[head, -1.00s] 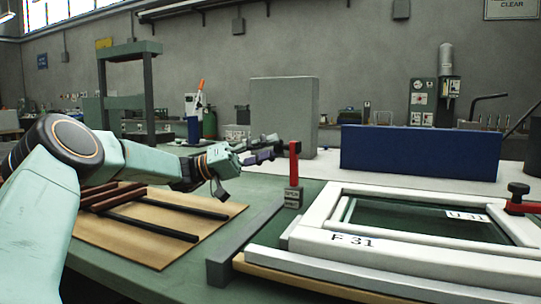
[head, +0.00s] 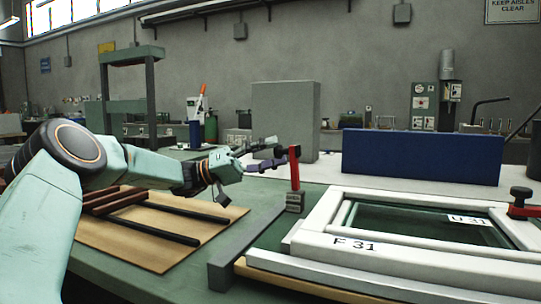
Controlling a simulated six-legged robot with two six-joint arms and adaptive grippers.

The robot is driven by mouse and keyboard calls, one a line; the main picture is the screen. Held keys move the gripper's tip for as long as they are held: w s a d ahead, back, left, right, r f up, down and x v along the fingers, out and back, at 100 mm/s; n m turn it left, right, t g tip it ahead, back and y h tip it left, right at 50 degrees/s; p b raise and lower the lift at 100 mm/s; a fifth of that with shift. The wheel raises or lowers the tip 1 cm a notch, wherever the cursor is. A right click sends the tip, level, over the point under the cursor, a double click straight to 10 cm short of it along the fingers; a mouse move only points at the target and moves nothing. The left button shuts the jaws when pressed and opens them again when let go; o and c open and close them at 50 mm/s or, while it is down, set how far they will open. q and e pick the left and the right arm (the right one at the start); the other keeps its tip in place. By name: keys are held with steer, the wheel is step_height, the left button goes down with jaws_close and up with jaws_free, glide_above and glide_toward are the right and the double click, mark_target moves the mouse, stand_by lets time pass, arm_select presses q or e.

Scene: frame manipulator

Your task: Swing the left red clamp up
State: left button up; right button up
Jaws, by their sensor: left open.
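The left red clamp (head: 295,171) is a red lever on a small grey base (head: 295,201), beside the left rear corner of the white frame (head: 330,215). The lever stands nearly upright. My left gripper (head: 284,155) comes in from the left, its open fingers at the lever's upper end. One finger overlaps the lever's top in the picture; I cannot tell whether it touches. My right gripper is out of view.
Another red clamp (head: 524,210) with a black knob (head: 521,192) lies low at the frame's right side. A grey bar (head: 228,262) edges the frame on the left. A brown board (head: 150,245) with dark rods lies left. A blue block (head: 420,155) stands behind.

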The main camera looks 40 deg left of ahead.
arm_select(q)
steer(key=v, duration=1.2)
steer(key=shift+r, duration=0.1)
